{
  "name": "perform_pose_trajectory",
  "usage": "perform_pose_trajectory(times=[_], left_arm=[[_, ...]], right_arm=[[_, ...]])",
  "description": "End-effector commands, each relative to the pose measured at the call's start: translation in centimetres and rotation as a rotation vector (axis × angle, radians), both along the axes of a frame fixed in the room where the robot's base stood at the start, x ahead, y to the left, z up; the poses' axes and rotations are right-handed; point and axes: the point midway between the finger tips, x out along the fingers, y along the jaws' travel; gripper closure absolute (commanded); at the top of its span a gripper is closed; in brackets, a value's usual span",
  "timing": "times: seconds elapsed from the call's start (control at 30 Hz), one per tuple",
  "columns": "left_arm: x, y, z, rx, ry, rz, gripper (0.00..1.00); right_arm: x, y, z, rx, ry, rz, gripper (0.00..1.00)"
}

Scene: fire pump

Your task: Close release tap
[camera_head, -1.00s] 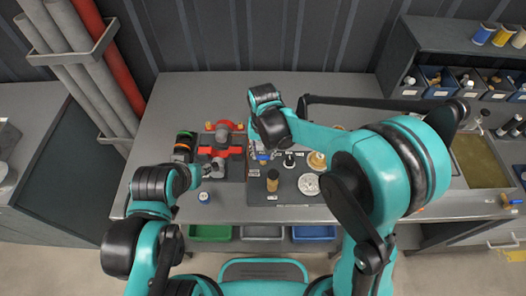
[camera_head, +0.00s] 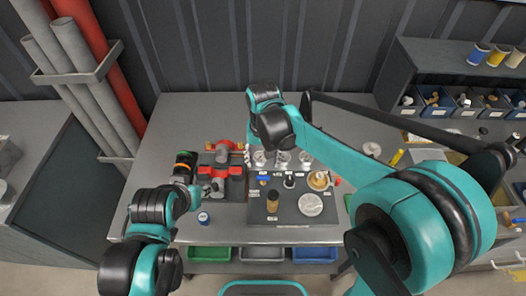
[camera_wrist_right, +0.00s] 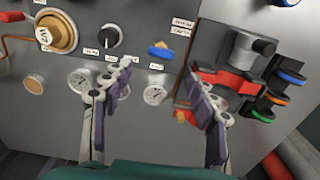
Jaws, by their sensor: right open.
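The grey control panel (camera_head: 290,235) is on the bench, with knobs, gauges and small labels too blurred to read. A small blue tap handle (camera_head: 263,180) sits on it; it also shows in the right wrist view (camera_wrist_right: 160,50). I cannot tell which fitting is labelled the release tap. My right gripper (camera_wrist_right: 158,72) is open and empty; its two fingers lie apart, below the blue handle in the wrist view, and I see no contact. In the head view it is mostly hidden behind my right wrist. My left gripper (camera_head: 207,190) is near the red pump block, its fingers unclear.
The red-and-grey block (camera_wrist_right: 230,80) has blue, orange and green rings (camera_wrist_right: 275,95) beside it. A black knob (camera_wrist_right: 111,37), a brass cap (camera_wrist_right: 58,33) and gauges (camera_wrist_right: 155,92) surround the blue handle. Coloured bins (camera_head: 262,254) sit under the bench front.

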Motion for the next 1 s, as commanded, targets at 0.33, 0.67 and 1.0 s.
perform_pose_trajectory(times=[0.33,0.67,1.0], left_arm=[[0.0,0.0,0.0,0.0,0.0,0.0,0.65],[0.0,0.0,0.0,0.0,0.0,0.0,0.65],[0.0,0.0,-0.2,0.0,0.0,0.0,0.65]], right_arm=[[0.0,0.0,4.6,0.0,0.0,0.0,0.41],[0.0,0.0,4.7,0.0,0.0,0.0,0.41],[-0.5,-1.1,4.9,0.008,-0.021,-0.003,0.41]])
